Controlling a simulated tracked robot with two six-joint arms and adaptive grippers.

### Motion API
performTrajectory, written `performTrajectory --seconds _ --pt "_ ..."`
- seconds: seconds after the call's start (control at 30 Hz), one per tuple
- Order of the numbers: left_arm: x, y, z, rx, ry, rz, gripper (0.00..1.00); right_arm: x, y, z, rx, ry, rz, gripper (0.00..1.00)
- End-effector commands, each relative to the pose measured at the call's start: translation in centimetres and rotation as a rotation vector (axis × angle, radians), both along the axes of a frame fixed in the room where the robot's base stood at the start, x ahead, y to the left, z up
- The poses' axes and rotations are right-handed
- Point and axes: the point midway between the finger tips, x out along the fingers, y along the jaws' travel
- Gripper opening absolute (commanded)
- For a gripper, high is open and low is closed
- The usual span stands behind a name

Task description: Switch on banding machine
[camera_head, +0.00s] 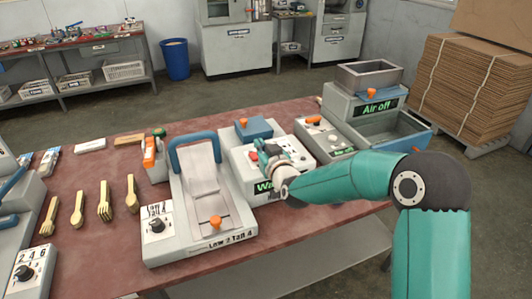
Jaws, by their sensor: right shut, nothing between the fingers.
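A grey machine with a blue block on top (254,129) stands near the middle of the red table. Its green-lit sign starts with "W"; my right arm hides the rest. I take it to be the banding machine, though no readable name shows. A red button (253,156) is on its top face. My right gripper (262,149) is shut and empty over this top face, close beside the red button; I cannot tell whether it touches anything. My right wrist and forearm cover the machine's right front. My left gripper is not in view.
A press with a blue handle (194,139) and an orange knob stands left of it. A machine reading "Air off" (377,107) stands behind right. Wooden spoons and forks (105,201) lie at left on the table (95,256). Strapped cardboard (460,92) is at far right.

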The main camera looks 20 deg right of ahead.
Motion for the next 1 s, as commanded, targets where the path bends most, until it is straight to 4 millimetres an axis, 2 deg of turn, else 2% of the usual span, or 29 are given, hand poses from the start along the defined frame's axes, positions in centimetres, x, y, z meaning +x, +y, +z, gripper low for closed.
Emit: performTrajectory --seconds 0.1,0.3,1.0 --pt "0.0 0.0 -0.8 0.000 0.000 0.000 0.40 -2.1 0.0 0.7 0.001 -0.002 0.000 0.00" --pt "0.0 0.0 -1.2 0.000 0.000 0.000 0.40 -4.1 0.1 1.7 0.001 0.000 0.001 0.00" --pt "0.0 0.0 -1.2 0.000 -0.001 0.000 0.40 -4.5 0.1 1.9 0.000 0.000 0.002 0.00"
